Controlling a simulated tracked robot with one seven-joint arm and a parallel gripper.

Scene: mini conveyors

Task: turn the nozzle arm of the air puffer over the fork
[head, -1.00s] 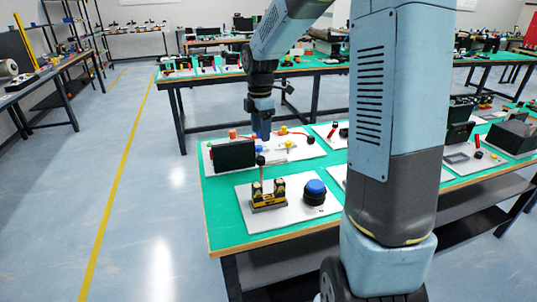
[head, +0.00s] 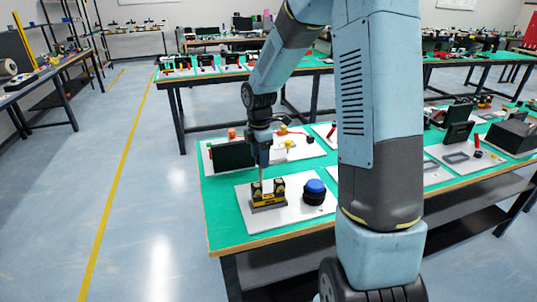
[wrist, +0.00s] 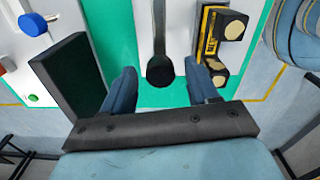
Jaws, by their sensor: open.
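The yellow-and-black two-post block (head: 268,195), which looks like the fork, stands on a white plate (head: 297,214) on the green table. A thin upright rod (head: 261,174), which I take for the nozzle arm, stands just behind it. In the wrist view the rod (wrist: 159,25) ends in a dark round knob (wrist: 160,74). My gripper (head: 263,164) is right over the rod, its tips hiding the knob in the head view. In the wrist view my gripper (wrist: 161,69) is open, fingers on either side of the knob with gaps. The yellow block (wrist: 208,40) is beyond the right finger.
A blue dome on a black base (head: 314,191) stands right of the block. A dark upright panel (head: 232,154) stands close behind and left; in the wrist view the panel (wrist: 68,75) is near the left finger. More plates with parts crowd the table.

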